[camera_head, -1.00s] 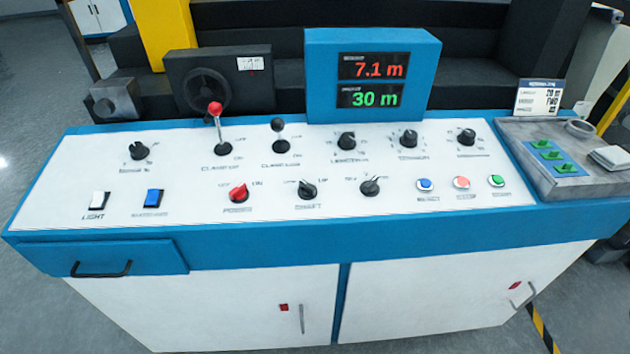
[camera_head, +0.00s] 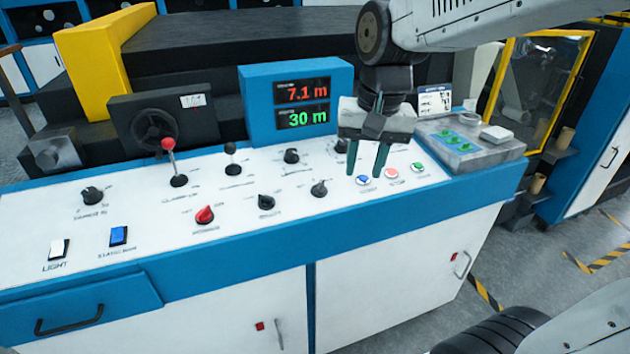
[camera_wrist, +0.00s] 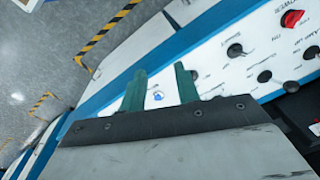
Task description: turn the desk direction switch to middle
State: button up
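The desk direction switch (camera_head: 318,188) is a black rotary knob, third in the front row of the white panel, right of the black shaft knob (camera_head: 267,202). Its pointer leans to the upper right in the head view; its lettering is too small to read. My gripper (camera_head: 366,172) hangs fingers down over the right part of the panel, right of the switch and near the blue button (camera_head: 363,180). The two green fingers (camera_wrist: 160,72) are apart with nothing between them. In the wrist view the switch (camera_wrist: 194,74) is partly hidden beside the right finger.
The red power knob (camera_head: 204,215) is further left. The display box (camera_head: 262,105) rises at the back. Red and green buttons (camera_head: 391,173) lie right of the blue one.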

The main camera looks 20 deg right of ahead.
aim_at(320, 184)
jog(key=w+a+f+m, duration=0.1)
jog(key=w+f+m, duration=0.4)
jog(key=w, duration=1)
jog(key=f, duration=0.8)
jog(key=shift+w+a+f, duration=0.25)
jog(key=shift+a+f, duration=0.1)
jog(key=shift+a, duration=0.05)
jog(key=c, duration=0.7)
